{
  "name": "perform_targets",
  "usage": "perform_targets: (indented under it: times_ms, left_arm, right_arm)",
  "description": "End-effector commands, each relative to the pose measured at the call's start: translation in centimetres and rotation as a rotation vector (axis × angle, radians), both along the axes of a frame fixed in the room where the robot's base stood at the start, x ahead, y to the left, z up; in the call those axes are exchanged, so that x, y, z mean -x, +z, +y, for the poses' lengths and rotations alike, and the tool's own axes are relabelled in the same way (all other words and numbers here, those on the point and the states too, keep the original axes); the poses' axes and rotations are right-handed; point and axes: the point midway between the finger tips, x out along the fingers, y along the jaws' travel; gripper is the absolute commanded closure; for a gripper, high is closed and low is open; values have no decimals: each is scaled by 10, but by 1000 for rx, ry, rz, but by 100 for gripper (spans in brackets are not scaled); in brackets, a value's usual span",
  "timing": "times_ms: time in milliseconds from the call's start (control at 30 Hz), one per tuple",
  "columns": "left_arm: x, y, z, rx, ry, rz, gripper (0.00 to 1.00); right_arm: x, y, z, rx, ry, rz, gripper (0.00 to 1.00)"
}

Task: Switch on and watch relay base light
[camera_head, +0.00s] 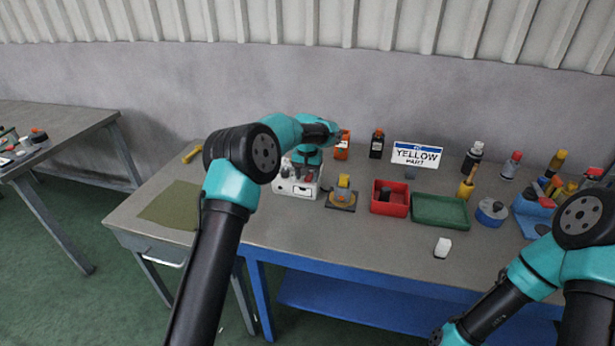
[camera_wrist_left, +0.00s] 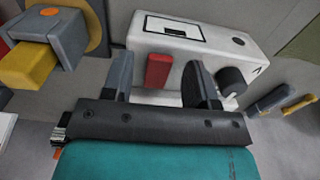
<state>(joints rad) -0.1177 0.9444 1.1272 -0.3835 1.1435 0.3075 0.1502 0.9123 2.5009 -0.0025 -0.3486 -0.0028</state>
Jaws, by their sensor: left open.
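A white box (camera_head: 294,190) with a dark-framed panel on its front stands on the bench under my left wrist; I take it for the relay base. In the left wrist view the white box (camera_wrist_left: 198,36) has a red block-shaped switch (camera_wrist_left: 158,72) and a black knob (camera_wrist_left: 231,82). My left gripper (camera_wrist_left: 159,68) is open, its two dark fingers on either side of the red switch with gaps visible. Whether they touch the box I cannot tell. I cannot make out a lit lamp. My right gripper is out of view.
Right of the box are a yellow-topped fixture (camera_head: 343,190), a red bin (camera_head: 389,210) and a green tray (camera_head: 440,222). An olive mat (camera_head: 170,206) lies left. The front middle of the bench is mostly clear.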

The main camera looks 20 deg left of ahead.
Motion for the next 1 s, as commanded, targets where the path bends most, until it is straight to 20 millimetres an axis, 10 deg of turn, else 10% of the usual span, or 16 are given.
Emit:
perform_targets:
  times_ms: [367,1000]
  left_arm:
    - [0,-7,0,0,0,-2,47]
    - [0,-6,0,0,0,0,96]
  right_arm:
    - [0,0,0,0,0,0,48]
    - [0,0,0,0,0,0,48]
